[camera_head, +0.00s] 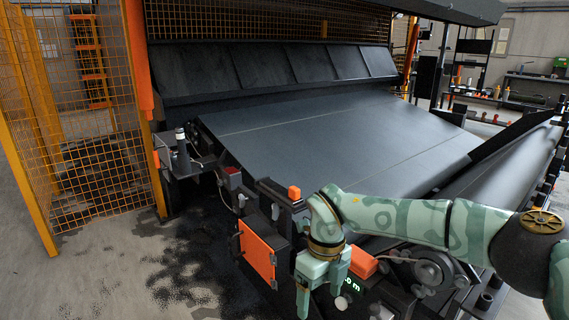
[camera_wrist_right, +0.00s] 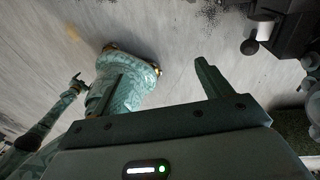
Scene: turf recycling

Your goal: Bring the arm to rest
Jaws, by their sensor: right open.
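My right arm comes in from the right in the head view, in pale and dark green camouflage. My right gripper (camera_head: 322,294) hangs down in front of the conveyor machine's near corner, beside an orange panel (camera_head: 257,252). Its two fingers are apart with nothing between them. In the right wrist view the gripper (camera_wrist_right: 160,85) also shows open, with concrete floor and part of my own base beyond the fingers. My left gripper does not show in the head view.
A wide dark conveyor belt (camera_head: 335,137) fills the middle, with a second belt (camera_head: 500,170) at the right. An orange mesh fence (camera_head: 95,110) stands at the left. Concrete floor (camera_head: 110,265) with dark crumbs is open at the lower left. Shelves stand at the back right.

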